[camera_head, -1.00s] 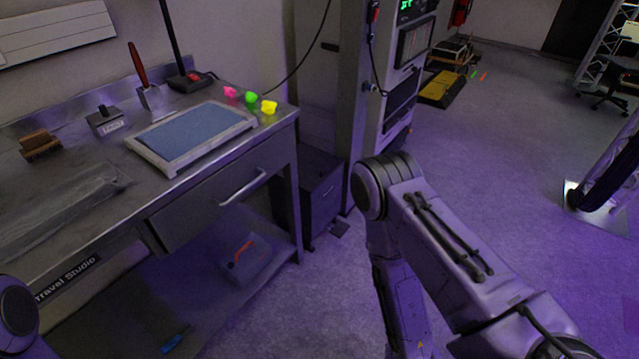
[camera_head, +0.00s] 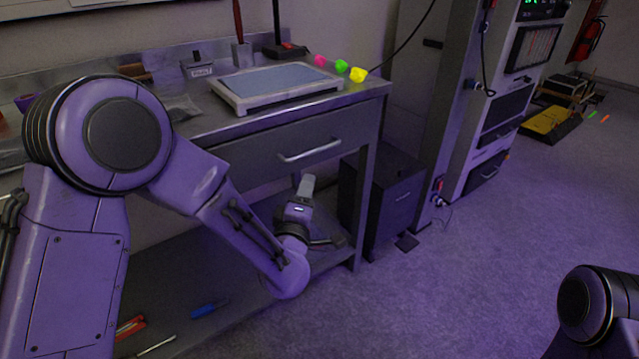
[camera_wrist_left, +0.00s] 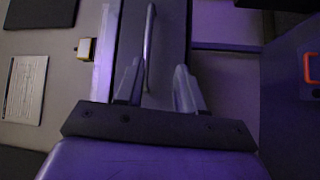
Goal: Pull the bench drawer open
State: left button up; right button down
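The bench drawer (camera_head: 265,150) has a grey front with a silver bar handle (camera_head: 310,151). It looks shut, its front in line with the bench. My left gripper (camera_head: 305,184) is just below the handle in the head view, pointing up towards the drawer front. In the left wrist view my left gripper (camera_wrist_left: 158,67) has its two fingers apart, with nothing held. The handle (camera_wrist_left: 149,45) runs ahead of them, its near end appearing between the fingers; I cannot tell whether it is touched. My right gripper is out of view.
On the bench top stand a white-framed tray (camera_head: 234,98) with a blue pad and small pink, green and yellow pieces (camera_head: 358,75). A dark cabinet (camera_head: 385,205) stands beside the bench's right leg. Tools (camera_head: 207,309) lie on the lower shelf. The floor to the right is open.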

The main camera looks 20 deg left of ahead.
aim_at(317, 152)
pick_arm(q)
jog(key=shift+n+t, duration=0.3)
jog(key=w+r, duration=0.1)
jog(key=w, duration=0.2)
jog(key=w+r, duration=0.1)
jog(key=w, duration=0.3)
jog(key=w+a+r, duration=0.1)
jog(key=w, duration=0.2)
jog(key=shift+w, duration=0.35)
grip_shut()
